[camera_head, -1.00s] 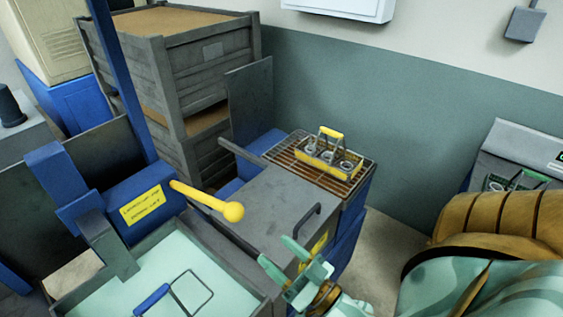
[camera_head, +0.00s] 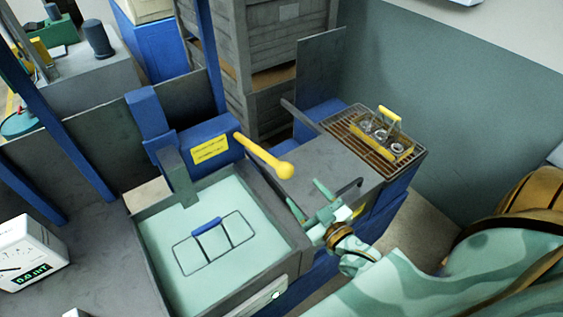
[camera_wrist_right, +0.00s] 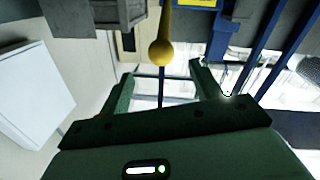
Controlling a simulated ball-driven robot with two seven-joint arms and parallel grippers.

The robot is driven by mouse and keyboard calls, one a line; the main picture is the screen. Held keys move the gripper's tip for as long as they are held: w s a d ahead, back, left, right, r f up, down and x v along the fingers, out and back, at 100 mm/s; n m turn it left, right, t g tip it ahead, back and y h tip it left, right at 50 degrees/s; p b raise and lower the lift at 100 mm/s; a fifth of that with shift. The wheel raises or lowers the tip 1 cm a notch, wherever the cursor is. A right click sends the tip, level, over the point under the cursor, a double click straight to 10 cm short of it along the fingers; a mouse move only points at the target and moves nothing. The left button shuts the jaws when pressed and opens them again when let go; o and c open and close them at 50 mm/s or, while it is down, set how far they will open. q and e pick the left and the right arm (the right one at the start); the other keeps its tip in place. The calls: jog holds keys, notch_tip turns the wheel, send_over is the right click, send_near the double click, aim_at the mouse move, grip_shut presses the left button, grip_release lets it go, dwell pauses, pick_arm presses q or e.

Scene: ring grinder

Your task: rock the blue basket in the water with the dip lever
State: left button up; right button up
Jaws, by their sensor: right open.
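The dip lever (camera_head: 262,157) is a yellow rod with a round knob, sticking out to the right from a blue housing with a yellow label (camera_head: 210,150). The blue-handled basket (camera_head: 206,226) sits in the pale green water of the tank (camera_head: 158,270); its wire frame shows at the surface. My right gripper (camera_head: 306,200) is open and empty, below and a little right of the knob. In the right wrist view the knob (camera_wrist_right: 161,52) shows beyond the open fingers (camera_wrist_right: 160,85), apart from them. My left gripper is not in view.
A yellow-handled basket (camera_head: 389,135) with several rings stands on a wire rack (camera_head: 350,120) at the right. A grey lid with a dark handle (camera_head: 346,188) lies close to my right gripper. A scale with a green display (camera_head: 28,255) stands at the left.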

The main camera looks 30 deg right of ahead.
aim_at(281, 166)
jog(key=w, duration=0.4)
jog(key=shift+w+a+r, duration=0.1)
jog(key=shift+w+r, duration=0.05)
jog(key=shift+w, duration=0.15)
jog(key=w, duration=0.6)
jog(key=shift+w, duration=0.7)
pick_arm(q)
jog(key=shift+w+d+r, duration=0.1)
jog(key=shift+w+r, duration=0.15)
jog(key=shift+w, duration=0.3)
